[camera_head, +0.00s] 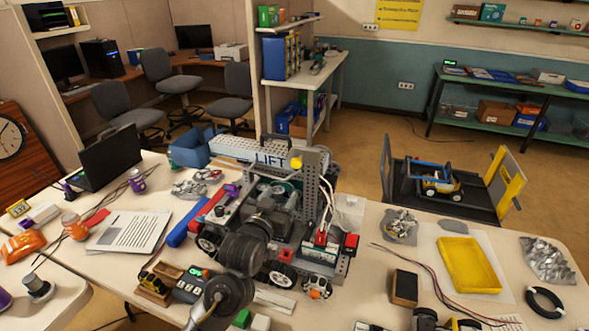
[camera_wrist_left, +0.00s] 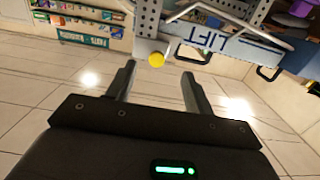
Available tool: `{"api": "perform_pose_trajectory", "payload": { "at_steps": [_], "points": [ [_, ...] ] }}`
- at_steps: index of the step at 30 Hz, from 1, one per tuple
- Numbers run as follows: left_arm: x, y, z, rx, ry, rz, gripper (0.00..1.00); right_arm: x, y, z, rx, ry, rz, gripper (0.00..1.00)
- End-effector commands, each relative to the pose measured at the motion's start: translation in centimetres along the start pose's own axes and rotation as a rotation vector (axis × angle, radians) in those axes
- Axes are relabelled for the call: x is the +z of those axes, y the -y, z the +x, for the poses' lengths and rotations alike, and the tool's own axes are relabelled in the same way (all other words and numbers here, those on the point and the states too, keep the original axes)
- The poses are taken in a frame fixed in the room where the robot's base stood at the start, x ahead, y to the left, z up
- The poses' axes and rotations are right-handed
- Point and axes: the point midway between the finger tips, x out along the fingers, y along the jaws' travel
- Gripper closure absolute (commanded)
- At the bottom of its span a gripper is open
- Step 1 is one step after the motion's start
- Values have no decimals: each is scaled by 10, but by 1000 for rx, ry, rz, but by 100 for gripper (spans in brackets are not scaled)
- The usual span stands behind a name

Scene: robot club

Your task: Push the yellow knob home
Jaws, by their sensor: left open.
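The yellow knob (camera_head: 296,163) sticks out near the top of the grey perforated upright on the robot model with the white LIFT beam (camera_head: 262,155). In the left wrist view the yellow knob (camera_wrist_left: 156,60) shows on a pale bracket, ahead of and between my left fingertips. My left gripper (camera_wrist_left: 158,72) is open, with nothing between its fingers. In the head view my left arm comes up from the bottom and reaches over the model, partly hiding its middle. I cannot tell the exact gap from fingers to knob. My right gripper is not in view.
The model stands on the cluttered white table (camera_head: 365,285). A yellow tray (camera_head: 468,265) lies to the right and a black laptop (camera_head: 110,158) stands at the left. White cables (camera_head: 328,205) hang beside the perforated upright. Open floor lies beyond the table.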

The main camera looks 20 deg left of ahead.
Motion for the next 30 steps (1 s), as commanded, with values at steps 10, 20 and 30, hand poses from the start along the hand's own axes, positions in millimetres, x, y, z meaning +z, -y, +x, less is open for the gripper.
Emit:
{"api": "perform_pose_trajectory", "payload": {
  "at_steps": [10,20,30],
  "points": [
    [-24,-1,12,-3,-59,-2,48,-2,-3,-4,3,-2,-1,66],
    [-29,0,70,-4,-56,-1,48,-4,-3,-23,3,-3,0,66],
    [-29,0,109,-3,-57,-3,48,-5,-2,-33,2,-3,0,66]
  ]
}}
